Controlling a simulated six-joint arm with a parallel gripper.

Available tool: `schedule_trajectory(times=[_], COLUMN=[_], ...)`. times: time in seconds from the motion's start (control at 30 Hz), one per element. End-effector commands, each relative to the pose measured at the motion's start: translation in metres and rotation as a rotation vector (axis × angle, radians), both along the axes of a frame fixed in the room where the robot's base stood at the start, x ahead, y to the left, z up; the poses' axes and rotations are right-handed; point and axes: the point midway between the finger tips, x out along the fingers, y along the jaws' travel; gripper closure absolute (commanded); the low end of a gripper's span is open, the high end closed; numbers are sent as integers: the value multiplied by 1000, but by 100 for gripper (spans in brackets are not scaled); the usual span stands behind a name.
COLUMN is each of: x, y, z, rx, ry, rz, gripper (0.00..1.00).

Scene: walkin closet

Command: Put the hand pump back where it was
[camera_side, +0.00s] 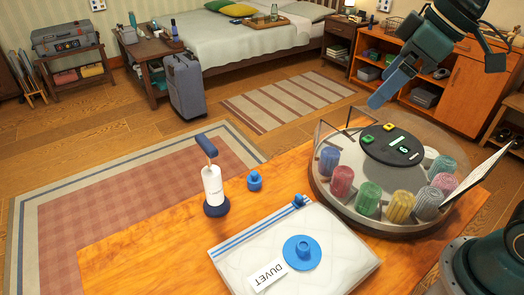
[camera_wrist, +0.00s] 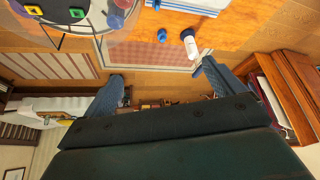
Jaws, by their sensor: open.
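The hand pump (camera_side: 213,186), with a white body, a dark blue base and a blue bar handle, stands upright on the wooden table left of the duvet bag. It also shows in the wrist view (camera_wrist: 189,44), at upper right. The quilted white duvet bag (camera_side: 340,245) lies flat at the table's front, with a round blue valve (camera_side: 302,252) and a "DUVET" label on top. A small blue cap (camera_side: 254,181) sits on the table between pump and carousel. My gripper (camera_side: 378,100) is open and empty, raised above the far side of the carousel, well away from the pump. Its spread fingers frame the wrist view (camera_wrist: 165,88).
A round carousel (camera_side: 372,228) with clear walls, several coloured rolls and a black button panel (camera_side: 392,145) fills the table's right side. A white panel (camera_side: 480,170) stands at its right edge. Bare table (camera_side: 150,235) lies left of the pump.

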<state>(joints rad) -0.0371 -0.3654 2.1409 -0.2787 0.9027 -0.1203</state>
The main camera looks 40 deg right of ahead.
Motion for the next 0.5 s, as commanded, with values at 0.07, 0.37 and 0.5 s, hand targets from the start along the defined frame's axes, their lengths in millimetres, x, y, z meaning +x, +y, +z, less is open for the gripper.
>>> schedule_trajectory(times=[0.07,0.37,0.5], x=[-21,-86,-103], y=[-11,-48,-57], z=[-6,-39,-50], rx=[-1,1,2], ry=[-5,-15,-17], rz=[-71,-319,-387], gripper=[6,6,6])
